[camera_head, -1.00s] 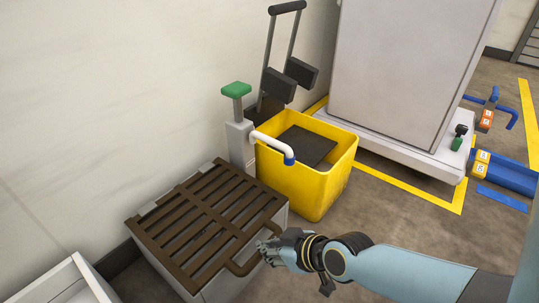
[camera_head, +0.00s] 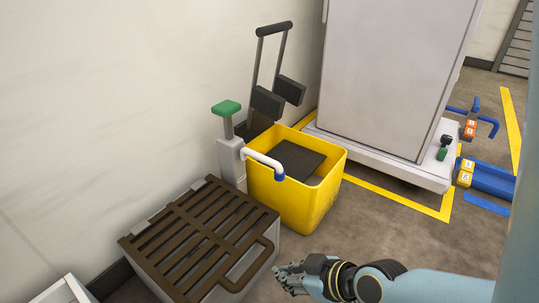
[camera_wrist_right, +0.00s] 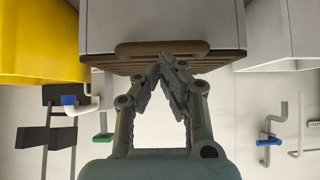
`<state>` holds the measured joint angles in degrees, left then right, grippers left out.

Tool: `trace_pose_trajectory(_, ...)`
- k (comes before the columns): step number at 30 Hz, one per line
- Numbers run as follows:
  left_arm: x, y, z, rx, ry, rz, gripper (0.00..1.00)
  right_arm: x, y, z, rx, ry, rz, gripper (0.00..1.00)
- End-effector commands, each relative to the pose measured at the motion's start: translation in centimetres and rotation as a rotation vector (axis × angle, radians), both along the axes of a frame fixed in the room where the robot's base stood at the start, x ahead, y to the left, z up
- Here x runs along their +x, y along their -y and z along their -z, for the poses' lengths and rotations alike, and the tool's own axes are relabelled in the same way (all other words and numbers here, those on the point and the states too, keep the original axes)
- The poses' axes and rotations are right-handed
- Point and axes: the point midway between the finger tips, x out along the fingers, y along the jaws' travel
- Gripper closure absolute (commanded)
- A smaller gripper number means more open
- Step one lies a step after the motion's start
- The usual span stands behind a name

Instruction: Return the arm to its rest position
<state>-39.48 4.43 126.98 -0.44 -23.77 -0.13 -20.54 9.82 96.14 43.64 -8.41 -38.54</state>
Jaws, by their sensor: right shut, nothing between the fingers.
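My right arm (camera_head: 430,285) comes in from the lower right of the head view. Its right gripper (camera_head: 284,277) is beside the front right corner of a grey box with a brown slatted lid (camera_head: 200,240), apart from the lid's handle loop (camera_head: 250,268). In the right wrist view the fingers of the gripper (camera_wrist_right: 162,62) meet at their tips, with nothing between them. The brown lid edge and handle (camera_wrist_right: 160,48) show beyond the fingertips there. My left gripper is not in view.
A yellow bin (camera_head: 308,205) stands behind the box, next to a post with a green top (camera_head: 227,108) and a white spout (camera_head: 262,160). A tall grey cabinet (camera_head: 390,80) stands behind. Blue pipes (camera_head: 490,180) lie at right. Floor between is clear.

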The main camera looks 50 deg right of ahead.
Motion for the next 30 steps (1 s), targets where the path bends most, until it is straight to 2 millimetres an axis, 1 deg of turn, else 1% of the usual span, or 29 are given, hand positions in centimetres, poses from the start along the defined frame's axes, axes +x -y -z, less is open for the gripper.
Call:
trace_pose_trajectory(1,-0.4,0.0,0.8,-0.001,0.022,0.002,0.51,-0.8,0.1,0.5,0.001,-0.005,0.0,1.0)
trace_pose_trajectory(7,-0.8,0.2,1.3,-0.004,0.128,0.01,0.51,-2.1,0.3,0.5,0.0,-0.003,-0.001,1.0)
trace_pose_trajectory(12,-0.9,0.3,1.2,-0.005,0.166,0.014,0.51,-2.5,0.3,0.4,0.0,-0.001,0.0,1.0)
trace_pose_trajectory(20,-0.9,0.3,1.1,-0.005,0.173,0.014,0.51,-2.7,0.3,0.4,0.0,-0.003,0.001,1.0)
trace_pose_trajectory(22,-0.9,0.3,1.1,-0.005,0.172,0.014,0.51,-3.7,0.2,0.7,0.003,-0.02,0.002,1.0)
trace_pose_trajectory(23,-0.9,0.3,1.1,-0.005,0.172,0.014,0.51,-4.6,0.1,0.8,0.006,-0.032,0.005,1.0)
trace_pose_trajectory(24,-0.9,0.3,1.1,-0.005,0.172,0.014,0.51,-5.9,-0.4,0.7,0.005,-0.045,0.003,1.0)
trace_pose_trajectory(26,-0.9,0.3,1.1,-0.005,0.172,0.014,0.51,-7.6,-1.3,-0.5,-0.026,-0.05,-0.021,1.0)
trace_pose_trajectory(27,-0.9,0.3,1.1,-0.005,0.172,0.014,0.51,-8.2,-1.7,-1.3,-0.042,-0.045,-0.03,1.0)
trace_pose_trajectory(30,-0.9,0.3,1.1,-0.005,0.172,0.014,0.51,-8.9,-2.4,-3.6,-0.069,-0.027,-0.036,1.0)
